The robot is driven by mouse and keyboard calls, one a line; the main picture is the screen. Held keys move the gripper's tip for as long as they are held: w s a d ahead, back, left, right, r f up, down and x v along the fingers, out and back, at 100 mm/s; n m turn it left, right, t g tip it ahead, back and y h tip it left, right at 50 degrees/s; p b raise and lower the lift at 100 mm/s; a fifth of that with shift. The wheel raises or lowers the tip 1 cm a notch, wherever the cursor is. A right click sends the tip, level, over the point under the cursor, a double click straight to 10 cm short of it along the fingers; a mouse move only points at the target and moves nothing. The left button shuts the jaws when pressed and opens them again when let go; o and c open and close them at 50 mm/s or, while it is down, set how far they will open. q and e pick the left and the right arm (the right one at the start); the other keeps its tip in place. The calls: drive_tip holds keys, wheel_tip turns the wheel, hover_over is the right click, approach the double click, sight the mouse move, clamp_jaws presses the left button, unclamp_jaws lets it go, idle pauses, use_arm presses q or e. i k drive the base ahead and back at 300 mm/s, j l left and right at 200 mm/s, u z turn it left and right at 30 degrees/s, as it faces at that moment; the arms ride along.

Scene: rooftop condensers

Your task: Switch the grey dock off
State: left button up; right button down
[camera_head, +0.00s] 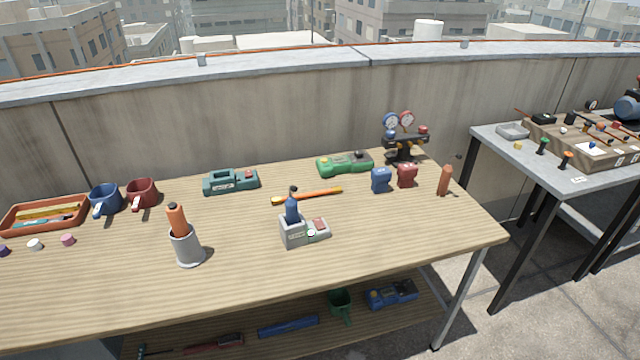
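The grey dock (292,235) stands on the wooden workbench (240,290), right of the middle of its top. A blue tool (293,209) with a dark top stands upright in its left part. The dock's lower right part carries a reddish switch or button (319,224) on top and a small round white mark on its front. The switch's position is too small to tell. Neither of my grippers is in view.
Left of the dock stands a grey cup (187,248) holding an orange-handled tool. Behind lie an orange-yellow tool (308,196), a teal device (231,182) and a green device (345,164). Blue (381,180) and red (407,176) blocks stand right. The bench front is clear.

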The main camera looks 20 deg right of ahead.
sight(319, 225)
drive_tip(key=i+l, duration=0.1)
drive_tip(key=i, duration=0.8)
drive_tip(key=l+z, duration=0.05)
drive_tip(key=l, duration=0.05)
